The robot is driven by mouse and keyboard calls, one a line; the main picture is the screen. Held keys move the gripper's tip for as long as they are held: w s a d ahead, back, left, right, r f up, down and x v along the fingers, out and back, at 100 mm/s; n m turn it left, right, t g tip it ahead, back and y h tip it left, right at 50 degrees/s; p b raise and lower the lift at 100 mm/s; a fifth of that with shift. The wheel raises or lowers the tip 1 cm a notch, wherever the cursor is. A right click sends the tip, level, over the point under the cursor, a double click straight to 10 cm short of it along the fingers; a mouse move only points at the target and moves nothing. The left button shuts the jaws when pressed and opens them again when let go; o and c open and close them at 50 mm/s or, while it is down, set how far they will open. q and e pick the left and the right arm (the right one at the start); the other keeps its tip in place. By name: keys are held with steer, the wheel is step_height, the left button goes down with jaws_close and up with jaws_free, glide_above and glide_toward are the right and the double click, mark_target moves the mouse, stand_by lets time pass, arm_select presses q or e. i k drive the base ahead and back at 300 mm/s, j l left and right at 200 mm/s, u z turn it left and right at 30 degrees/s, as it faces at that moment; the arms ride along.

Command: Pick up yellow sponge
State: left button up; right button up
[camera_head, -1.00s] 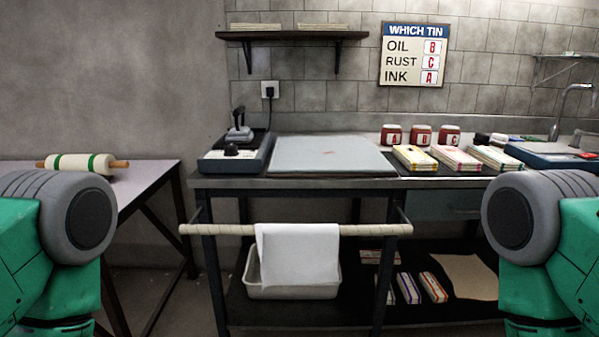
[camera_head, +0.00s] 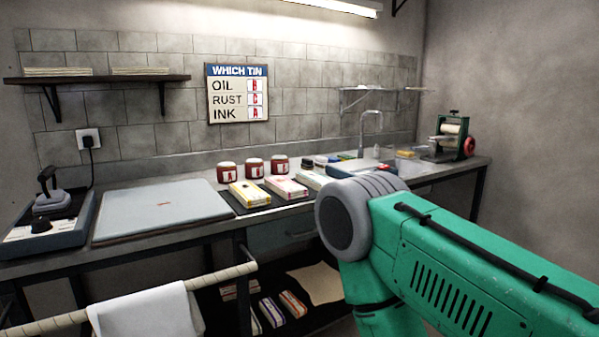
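A small yellow block (camera_head: 405,154), which looks like the sponge, lies at the back right of the worktop, between the faucet and the green machine. It is small, so its details are hard to tell. My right arm is large in the lower right of the view, and its green and grey links cover part of the worktop in front of the sink. Neither of my grippers is in view.
The faucet (camera_head: 366,123) stands left of the yellow block, and a green roller machine (camera_head: 456,138) stands to its right. Several packets (camera_head: 249,194) and red-brown tins (camera_head: 254,168) line the worktop. A pale board (camera_head: 160,208) lies at left. A white cloth (camera_head: 140,312) hangs on the front rail.

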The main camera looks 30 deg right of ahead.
mark_target(344, 157)
steer(key=z, duration=1.2)
